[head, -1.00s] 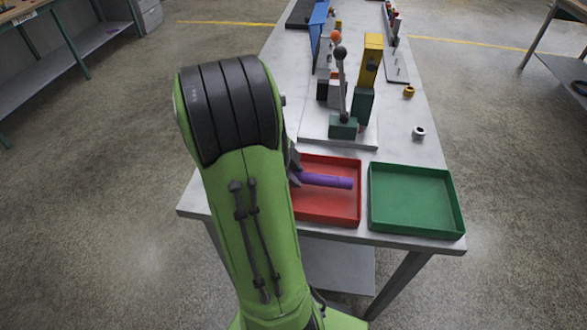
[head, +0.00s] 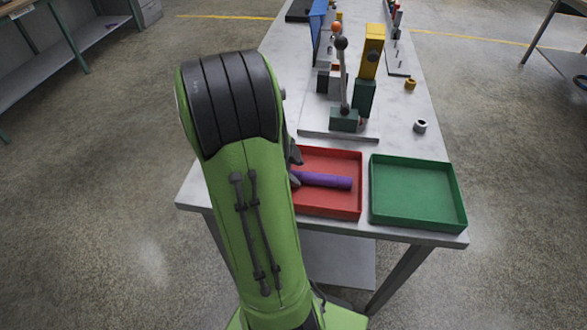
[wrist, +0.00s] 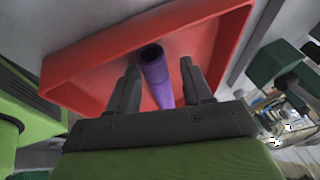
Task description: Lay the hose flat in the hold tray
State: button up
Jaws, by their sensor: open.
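The purple hose (head: 326,180) lies in the red tray (head: 328,212), roughly along the picture's left-right direction in the head view. My green arm hides its left end there. In the wrist view the hose (wrist: 156,78) runs between the two fingers of my gripper (wrist: 160,82), with its open dark end toward the tray (wrist: 85,72). The fingers stand open on both sides of the hose, with a visible gap on each side. In the head view only a bit of my gripper (head: 294,168) shows at the tray's left side. No label shows which tray is the hold tray.
An empty green tray (head: 415,222) stands right of the red one at the table's (head: 190,193) near edge. Behind them is a fixture with a lever (head: 342,80) and a yellow-and-green block (head: 370,60). Two small rings, one brass (head: 410,83) and one grey (head: 420,126), sit at the right.

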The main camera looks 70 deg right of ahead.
jog(key=shift+a+f, duration=0.1)
jog(key=shift+a, duration=0.1)
jog(key=p+v, duration=0.5)
jog(key=v, duration=1)
jog(key=shift+r, duration=0.5)
jog(key=w+a+r+n+t+p, duration=0.2)
jog(key=a+r+n+t+p, duration=0.15)
jog(key=a+n, duration=0.4)
jog(key=w+a+r+n+t+p, duration=0.2)
jog(key=a+r+n, duration=0.35)
jog(key=n, duration=0.35)
jog(key=s+a+r+n+t+y+p, duration=0.1)
jog(key=s+a+n+t+y, duration=0.1)
jog(key=a+n, duration=0.5)
jog(key=s+a+r+n+t+y+p, duration=0.1)
jog(key=s+a+n+t+y, duration=0.1)
jog(key=a+n, duration=0.5)
jog(key=n, duration=0.3)
jog(key=shift+r+n+p, duration=0.35)
jog(key=shift+r+p, duration=0.05)
